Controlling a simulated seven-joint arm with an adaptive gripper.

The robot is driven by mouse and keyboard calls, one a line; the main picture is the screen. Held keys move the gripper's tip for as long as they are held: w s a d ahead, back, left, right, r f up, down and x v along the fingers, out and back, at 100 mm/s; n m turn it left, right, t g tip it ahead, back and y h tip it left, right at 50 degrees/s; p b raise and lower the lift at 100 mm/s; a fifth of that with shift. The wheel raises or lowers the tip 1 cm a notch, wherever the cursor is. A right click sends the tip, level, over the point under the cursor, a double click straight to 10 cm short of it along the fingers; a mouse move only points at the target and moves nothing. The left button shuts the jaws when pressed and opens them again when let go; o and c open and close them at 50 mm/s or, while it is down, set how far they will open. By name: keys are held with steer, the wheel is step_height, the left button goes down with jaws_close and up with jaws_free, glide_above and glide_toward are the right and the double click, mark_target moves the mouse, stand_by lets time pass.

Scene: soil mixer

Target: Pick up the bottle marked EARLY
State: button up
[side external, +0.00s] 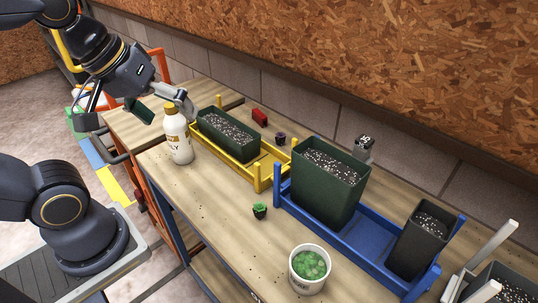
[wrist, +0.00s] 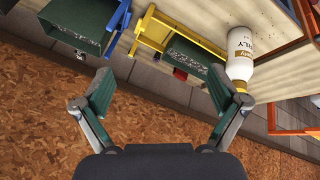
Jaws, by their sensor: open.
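A white bottle (side external: 178,146) with a yellow cap stands upright on the wooden bench, left of the yellow rack. Part of its label reads "LY"; the rest is turned away or too small to read. It also shows in the wrist view (wrist: 241,52) at upper right, its cap end partly behind my right-hand finger. My gripper (side external: 163,107) is open and empty, its fingers near the bottle's cap height. In the wrist view my gripper (wrist: 161,94) has its fingers wide apart, with the bottle outside the gap, to the right.
The yellow rack (side external: 259,178) holds a green soil planter (side external: 229,150). A blue rack (side external: 365,240) holds a large green planter (side external: 322,195) and a dark pot (side external: 418,252). A white tub (side external: 310,270) and small plant (side external: 260,211) stand in front. A wall runs behind.

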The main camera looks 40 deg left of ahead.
steer(key=w+a+r+n, duration=0.2)
steer(key=w+a+n, duration=0.1)
steer(key=n, duration=0.7)
steer(key=n+g, duration=0.1)
steer(key=n, duration=1.7)
glide_above(175, 124)
steer(key=s+a, duration=0.4)
steer(key=s, duration=0.1)
step_height(175, 124, down, 4)
steer(key=x, duration=1.1)
steer(key=shift+s+d, duration=0.2)
steer(key=shift+h, duration=0.3)
steer(key=x, duration=0.5)
steer(key=shift+w+f, duration=0.15)
steer(key=shift+f, duration=0.25)
steer(key=shift+c, duration=0.2)
steer(key=c, duration=1.6)
steer(key=shift+r, duration=0.1)
steer(key=shift+c, duration=0.6)
